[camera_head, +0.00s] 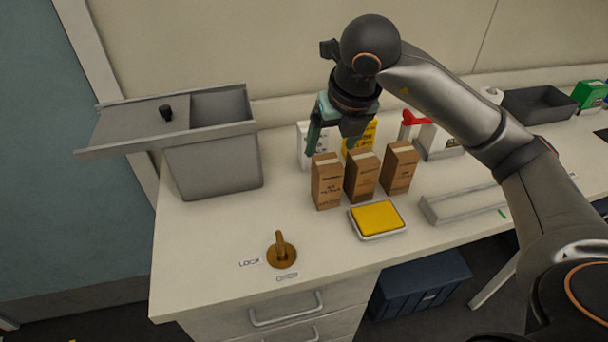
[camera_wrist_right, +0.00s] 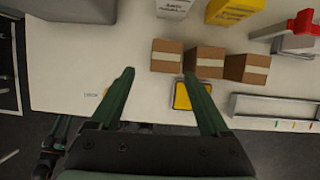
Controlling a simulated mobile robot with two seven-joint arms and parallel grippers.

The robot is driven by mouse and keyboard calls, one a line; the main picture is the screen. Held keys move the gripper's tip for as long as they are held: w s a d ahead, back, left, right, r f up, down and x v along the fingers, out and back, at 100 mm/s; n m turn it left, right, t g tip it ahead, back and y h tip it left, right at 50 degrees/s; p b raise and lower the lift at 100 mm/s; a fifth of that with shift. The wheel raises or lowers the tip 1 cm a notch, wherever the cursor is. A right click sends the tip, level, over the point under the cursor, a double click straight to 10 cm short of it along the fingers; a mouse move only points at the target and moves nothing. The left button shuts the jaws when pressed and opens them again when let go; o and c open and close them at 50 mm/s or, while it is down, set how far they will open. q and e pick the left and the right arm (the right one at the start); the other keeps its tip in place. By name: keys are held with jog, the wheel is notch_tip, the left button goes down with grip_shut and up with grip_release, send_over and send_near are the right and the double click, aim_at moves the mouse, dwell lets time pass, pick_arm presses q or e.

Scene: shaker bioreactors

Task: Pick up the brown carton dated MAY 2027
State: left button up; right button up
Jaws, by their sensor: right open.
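Three brown cartons stand upright in a row on the bench: a left one (camera_head: 327,182), a middle one (camera_head: 361,178) and a right one (camera_head: 399,168). Their front print is too small to read, so I cannot tell which says MAY 2027. The right wrist view shows the left (camera_wrist_right: 167,55), middle (camera_wrist_right: 205,62) and right (camera_wrist_right: 248,68) carton from above. My right gripper (camera_head: 331,148) is open and empty, above and behind the left and middle cartons. Its fingers (camera_wrist_right: 160,76) point towards the cartons without holding one. A dark green part low in the wrist view may be my left gripper.
A yellow pad in a white tray (camera_head: 377,218) lies before the cartons. A grey bin (camera_head: 213,165) stands left, a brass lever (camera_head: 282,250) front left. White and yellow containers stand behind; a long shallow tray (camera_head: 465,203) lies right. The front left bench is mostly clear.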

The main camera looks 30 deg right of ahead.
aim_at(327, 163)
jog(key=x, duration=0.6)
jog(key=shift+w+d+f, duration=0.15)
jog(key=shift+d+f, duration=0.15)
jog(key=shift+d, duration=0.15)
jog(key=p+x, duration=0.1)
jog(key=x, duration=0.4)
jog(key=shift+w+d+f, duration=0.1)
jog(key=shift+d+f, duration=0.1)
jog(key=shift+f, duration=0.05)
jog(key=shift+r, duration=0.1)
jog(key=c, duration=1.2)
jog(key=shift+r, duration=0.1)
jog(key=shift+c, duration=0.2)
